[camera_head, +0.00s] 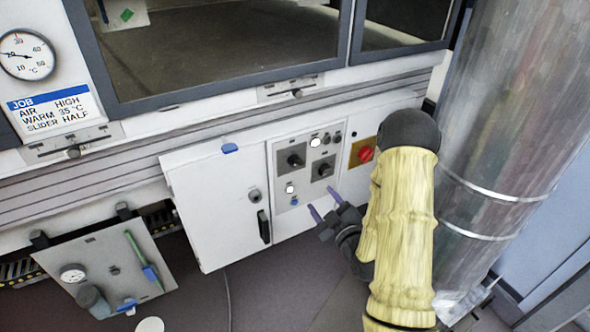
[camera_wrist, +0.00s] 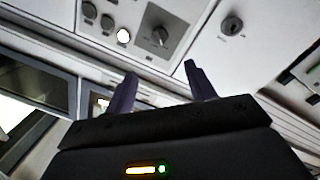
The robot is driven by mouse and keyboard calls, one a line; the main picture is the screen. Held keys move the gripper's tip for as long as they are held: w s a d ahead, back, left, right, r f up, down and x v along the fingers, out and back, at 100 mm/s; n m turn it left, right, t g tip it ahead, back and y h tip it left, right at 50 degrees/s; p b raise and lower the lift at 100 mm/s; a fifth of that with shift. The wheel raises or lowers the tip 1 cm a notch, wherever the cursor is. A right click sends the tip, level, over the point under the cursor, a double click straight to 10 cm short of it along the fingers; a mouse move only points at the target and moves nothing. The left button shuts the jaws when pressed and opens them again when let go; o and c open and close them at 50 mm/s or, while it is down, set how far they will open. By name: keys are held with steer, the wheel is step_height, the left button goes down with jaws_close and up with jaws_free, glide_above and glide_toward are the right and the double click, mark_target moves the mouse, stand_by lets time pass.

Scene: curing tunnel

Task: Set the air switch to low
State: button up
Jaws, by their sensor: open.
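The control panel (camera_head: 305,167) is a grey plate on the white housing, with two black rotary knobs: an upper left knob (camera_head: 296,160) and a lower right knob (camera_head: 323,169). Their labels are too small to read, so I cannot tell which is the air switch or its setting. In the wrist view one black knob (camera_wrist: 160,37) shows beside a lit white button (camera_wrist: 123,36). My gripper (camera_head: 324,203) is open and empty, below and right of the panel, apart from it. In the wrist view its fingertips (camera_wrist: 160,70) point toward the panel.
A job card (camera_head: 55,108) reads air high, warm 35 °C, slider half. A red stop button (camera_head: 366,154) on yellow sits right of the panel. A white cabinet door (camera_head: 215,205) with black handle is left. A large metal duct (camera_head: 510,140) stands right of my arm.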

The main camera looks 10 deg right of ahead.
mark_target(297, 165)
steer(key=b+x, duration=0.6)
steer(key=x, duration=1)
steer(key=shift+w+a+r, duration=0.1)
steer(key=shift+w, duration=0.3)
steer(key=shift+c, duration=0.2)
steer(key=c, duration=0.9)
